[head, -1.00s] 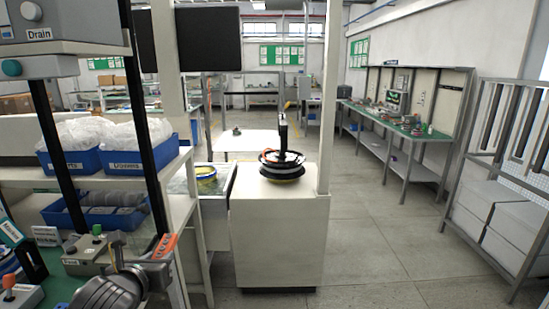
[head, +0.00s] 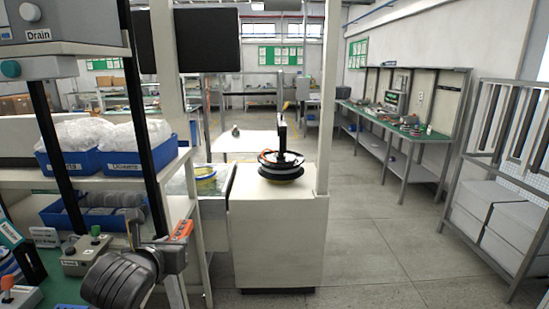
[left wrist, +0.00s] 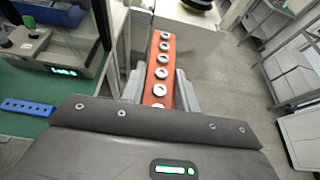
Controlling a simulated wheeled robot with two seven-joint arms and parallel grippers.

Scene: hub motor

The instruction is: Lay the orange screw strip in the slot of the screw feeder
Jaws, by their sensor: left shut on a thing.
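The orange screw strip (left wrist: 161,62) is a narrow bar with a row of several pale screw heads. In the left wrist view my left gripper (left wrist: 161,92) is shut on it, and the strip points away from me. In the head view a short orange end (head: 182,229) shows at my left gripper (head: 172,248), held off the bench to its right. A grey box with a lit green display (left wrist: 62,52) stands on the green bench at left; it may be the screw feeder, but I see no clear slot. My right gripper is out of view.
A blue strip with holes (left wrist: 27,107) lies on the green mat. Blue bins (head: 65,160) stand on the shelf above. A white cabinet (head: 278,240) with a black reel stands right of the bench. Open floor (head: 385,240) lies further right.

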